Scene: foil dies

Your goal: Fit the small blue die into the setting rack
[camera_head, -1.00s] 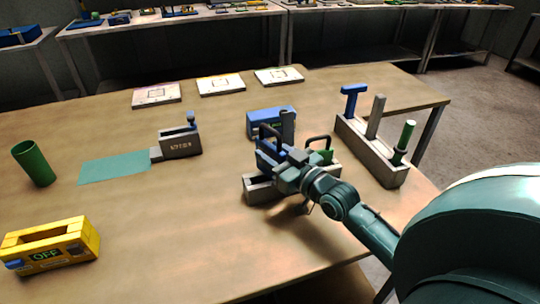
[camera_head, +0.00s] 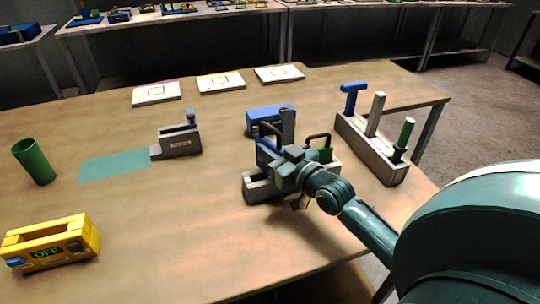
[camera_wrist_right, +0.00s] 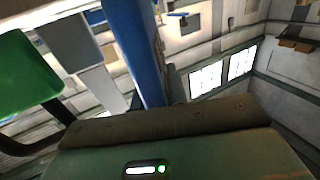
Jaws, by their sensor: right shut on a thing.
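The blue die (camera_head: 265,152) has a dark loop handle and is at the left part of the grey setting rack (camera_head: 258,190). Its lower part is hidden, so I cannot tell whether it is seated. My right gripper (camera_head: 284,166) is shut on it, with the fingertips mostly hidden. A blue upright piece (camera_wrist_right: 140,45) shows close up in the right wrist view. A green die (camera_head: 325,155) with a dark handle is at the rack's right part; a green block (camera_wrist_right: 25,75) shows left in the wrist view. My left gripper is out of view.
A blue box (camera_head: 268,117) and dark upright post stand just behind the rack. A grey holder (camera_head: 372,150) with several upright tools is to the right. A yellow device (camera_head: 50,243), green cup (camera_head: 33,162) and grey stamped block (camera_head: 180,142) are left. The front middle table is clear.

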